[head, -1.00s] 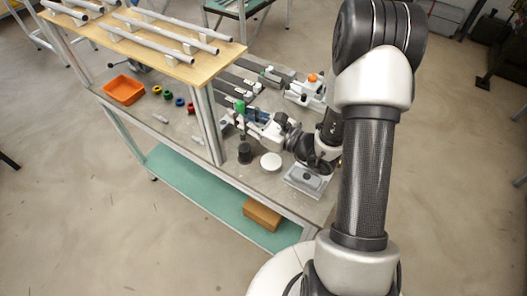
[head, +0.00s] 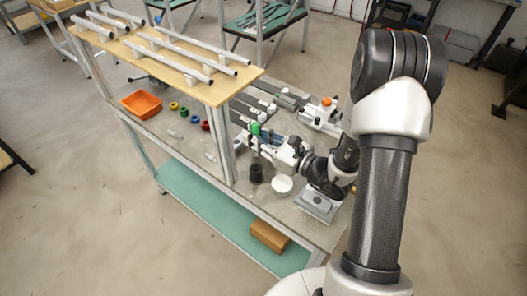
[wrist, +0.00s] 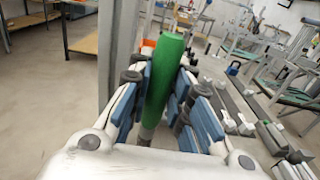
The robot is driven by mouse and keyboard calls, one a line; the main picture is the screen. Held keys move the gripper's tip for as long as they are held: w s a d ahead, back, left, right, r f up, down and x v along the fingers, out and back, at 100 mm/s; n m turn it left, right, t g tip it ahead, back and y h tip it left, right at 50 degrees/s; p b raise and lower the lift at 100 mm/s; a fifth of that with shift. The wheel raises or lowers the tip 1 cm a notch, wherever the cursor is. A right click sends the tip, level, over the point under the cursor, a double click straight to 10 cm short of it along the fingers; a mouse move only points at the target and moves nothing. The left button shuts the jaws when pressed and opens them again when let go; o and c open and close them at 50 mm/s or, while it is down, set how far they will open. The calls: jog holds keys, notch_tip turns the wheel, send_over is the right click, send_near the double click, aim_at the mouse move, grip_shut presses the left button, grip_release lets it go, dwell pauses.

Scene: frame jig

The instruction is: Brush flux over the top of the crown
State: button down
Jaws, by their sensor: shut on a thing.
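My gripper (wrist: 160,100) is shut on a green-handled brush (wrist: 165,75), its blue finger pads on both sides of the handle. In the head view the green handle (head: 256,129) stands up from the gripper, above and close to a dark pot (head: 256,174) near the table's front edge. I cannot tell whether the brush's lower end is inside the pot or above it; the bristles are hidden. I cannot make out the crown for certain; it may be among the jig parts (head: 322,114) behind my wrist.
A white round dish (head: 282,185) and a grey block-like device (head: 318,205) sit near the front edge. A wooden shelf (head: 150,48) with tubes stands left, its post close to my gripper. An orange bin (head: 142,104) and several coloured rings (head: 184,113) lie beneath.

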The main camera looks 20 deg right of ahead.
jog(key=s+d+g+h+p, duration=0.2)
jog(key=s+d+g+p, duration=0.1)
jog(key=d+p, duration=0.25)
notch_tip(320, 180, down, 7)
jog(key=b, duration=0.4)
jog(key=shift+s+a, duration=0.15)
jog(key=shift+a, duration=0.1)
jog(key=shift+f+b, duration=0.55)
jog(key=shift+b, duration=0.15)
dwell(1.9)
jog(key=shift+r, duration=0.1)
notch_tip(320, 180, up, 7)
jog(key=p, duration=0.5)
dwell(0.4)
